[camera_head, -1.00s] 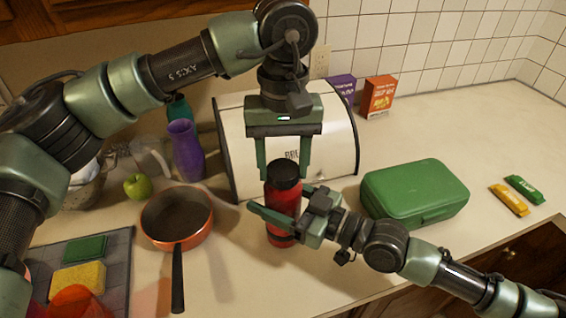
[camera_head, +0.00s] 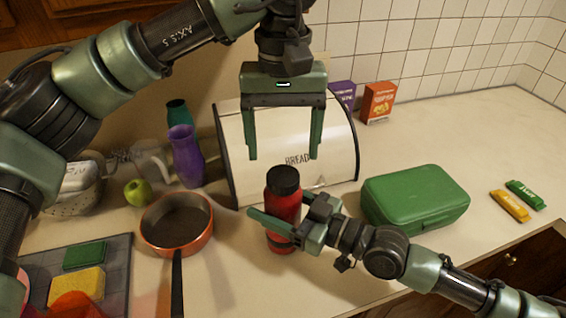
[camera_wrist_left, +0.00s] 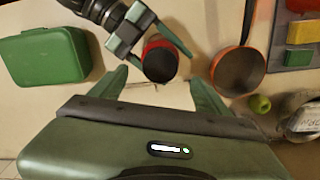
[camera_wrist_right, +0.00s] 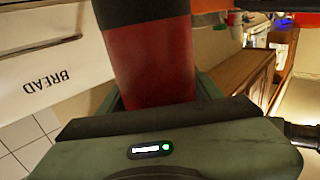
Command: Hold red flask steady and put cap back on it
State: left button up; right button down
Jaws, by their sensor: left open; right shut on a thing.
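The red flask (camera_head: 283,207) stands upright on the counter with its black cap (camera_head: 283,180) on top. My right gripper (camera_head: 270,232) is shut around the flask's lower body from the right. The red flask body (camera_wrist_right: 150,60) fills the space between its fingers in the right wrist view. My left gripper (camera_head: 283,157) is open and empty, pointing down above and behind the flask, apart from the cap. The left wrist view shows the cap (camera_wrist_left: 160,65) from above, beyond the open fingers. I cannot tell how tightly the cap is seated.
A white bread box (camera_head: 235,140) stands right behind the flask. An orange pan (camera_head: 207,235) is to the left, a green lunch box (camera_head: 415,198) to the right. A purple vase (camera_head: 186,160) and green apple (camera_head: 137,192) stand at the back left.

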aim_at(300, 216)
pick_arm(q)
notch_tip(300, 216, up, 6)
dwell(0.4)
pick_arm(e)
jog(key=shift+c, duration=1.1)
grip_release()
pick_arm(q)
notch_tip(300, 216, down, 3)
jog(key=b, duration=0.3)
jog(key=shift+f, duration=0.15)
pick_arm(e)
jog(key=v, duration=0.6)
jog(key=shift+d+f, duration=0.2)
jog(key=shift+f, duration=0.05)
pick_arm(q)
jog(key=shift+f+b, duration=0.3)
jog(key=shift+b, duration=0.1)
pick_arm(e)
jog(key=shift+s+d+r, duration=0.2)
jog(key=shift+s+d, duration=0.2)
jog(key=shift+d, duration=0.25)
pick_arm(q)
jog(key=shift+r, duration=0.1)
pick_arm(e)
jog(key=shift+r, duration=0.15)
